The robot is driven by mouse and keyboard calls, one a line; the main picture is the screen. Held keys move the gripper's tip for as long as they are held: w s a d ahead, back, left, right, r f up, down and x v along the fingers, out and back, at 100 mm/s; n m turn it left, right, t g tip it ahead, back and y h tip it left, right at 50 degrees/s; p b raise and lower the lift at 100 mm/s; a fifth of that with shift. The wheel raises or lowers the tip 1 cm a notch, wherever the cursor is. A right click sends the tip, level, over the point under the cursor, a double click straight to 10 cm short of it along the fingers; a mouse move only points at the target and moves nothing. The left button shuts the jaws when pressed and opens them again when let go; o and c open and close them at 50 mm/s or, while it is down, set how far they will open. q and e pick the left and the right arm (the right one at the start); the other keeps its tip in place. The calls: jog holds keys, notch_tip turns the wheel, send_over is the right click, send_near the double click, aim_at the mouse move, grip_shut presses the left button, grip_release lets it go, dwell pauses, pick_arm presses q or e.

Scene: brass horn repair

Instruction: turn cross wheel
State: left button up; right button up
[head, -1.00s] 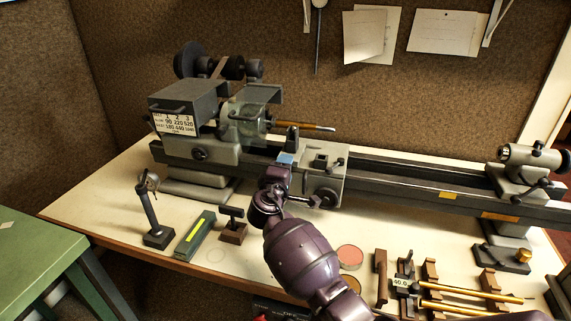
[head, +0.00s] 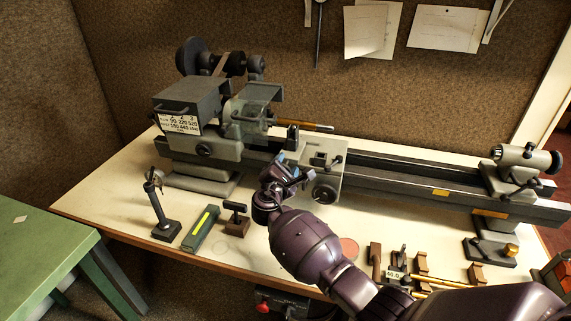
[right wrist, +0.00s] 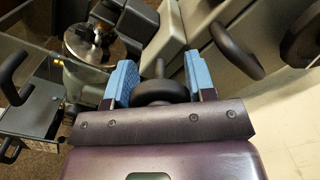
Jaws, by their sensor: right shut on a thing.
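The lathe carriage (head: 334,160) sits midway along the bed. My right gripper (head: 286,165) is at the carriage's front left, its blue pads partly showing. In the right wrist view my right gripper (right wrist: 160,80) has its two blue pads on either side of a dark rounded part, which looks like the cross wheel (right wrist: 158,92), with a short stem beyond it. The gripper is shut on this part. In the head view the gripper covers it. A round handwheel (head: 325,192) on the carriage front stands just right of the gripper. My left gripper is out of view.
The headstock (head: 205,145) and chuck lie left of the carriage, the tailstock (head: 515,165) far right. On the bench front are an upright lever stand (head: 163,215), a green block (head: 201,228) and several tool holders. A green table (head: 40,255) stands at left.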

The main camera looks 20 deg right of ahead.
jog(key=shift+n, duration=0.5)
jog(key=o, duration=0.9)
jog(key=shift+o, duration=0.2)
jog(key=b+v, duration=0.1)
jog(key=v, duration=1)
